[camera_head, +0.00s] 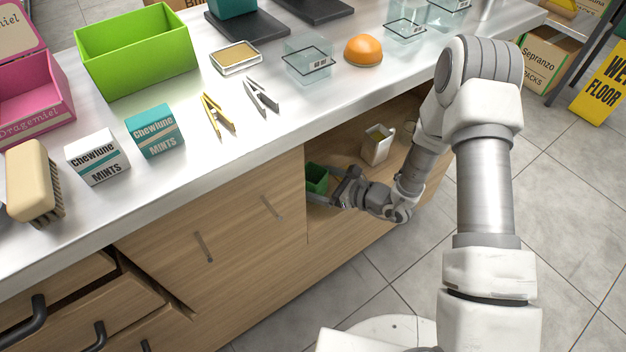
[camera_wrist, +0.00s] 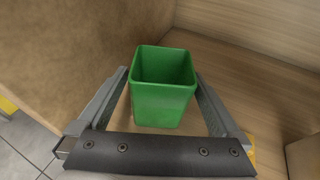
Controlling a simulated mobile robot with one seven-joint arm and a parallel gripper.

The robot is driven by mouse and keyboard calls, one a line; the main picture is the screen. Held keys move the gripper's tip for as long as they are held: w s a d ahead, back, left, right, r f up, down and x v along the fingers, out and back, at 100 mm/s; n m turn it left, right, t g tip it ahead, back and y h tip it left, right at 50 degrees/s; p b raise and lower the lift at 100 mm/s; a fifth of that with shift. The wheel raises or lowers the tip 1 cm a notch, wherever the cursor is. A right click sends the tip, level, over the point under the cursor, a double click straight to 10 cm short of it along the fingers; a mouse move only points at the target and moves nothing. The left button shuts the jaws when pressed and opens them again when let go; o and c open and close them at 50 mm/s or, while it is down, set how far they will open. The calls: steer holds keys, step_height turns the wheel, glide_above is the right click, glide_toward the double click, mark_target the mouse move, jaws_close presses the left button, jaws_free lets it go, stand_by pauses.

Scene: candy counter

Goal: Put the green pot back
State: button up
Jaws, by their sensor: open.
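The green pot (camera_head: 316,179) stands inside the open compartment in the front of the counter, at its left side. In the wrist view the pot (camera_wrist: 162,104) is square, open at the top, empty and upright on the wooden shelf floor. My gripper (camera_head: 340,187) reaches into the compartment from the right. In the wrist view my gripper (camera_wrist: 160,76) is open, with one finger on each side of the pot. Narrow gaps show beside the pot, and the fingers do not appear to press on it. The pot's lower part is partly hidden in the head view.
The wooden side wall (camera_wrist: 60,60) is close on the left in the wrist view. The counter top above holds a lime box (camera_head: 138,50), tongs (camera_head: 217,114) and mint packs (camera_head: 154,131).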

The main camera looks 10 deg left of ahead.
steer(key=p+v, duration=0.4)
steer(key=v, duration=0.8)
steer(key=s+r+n+g+h, duration=0.1)
steer(key=s+r+n+g, duration=0.2)
steer(key=r+n, duration=0.45)
steer(key=s+r+n+g+h, duration=0.25)
steer(key=s+r+n, duration=0.2)
steer(key=r, duration=0.65)
steer(key=s+d+r+n+t+h, duration=0.3)
steer(key=s+d+r+n+h, duration=0.1)
steer(key=d+r, duration=0.3)
steer(key=s+d+r+n+t+h, duration=0.3)
steer(key=s+d+r+n+h, duration=0.1)
steer(key=d, duration=0.5)
step_height(320, 180, up, 4)
steer(key=shift+f+n+h, duration=0.25)
steer(key=shift+n+h, duration=0.55)
steer(key=shift+h, duration=0.35)
steer(key=shift+s+t, duration=0.1)
steer(key=shift+t, duration=0.15)
step_height(320, 180, up, 24)
steer(key=p, duration=2.4)
steer(key=shift+r, duration=0.2)
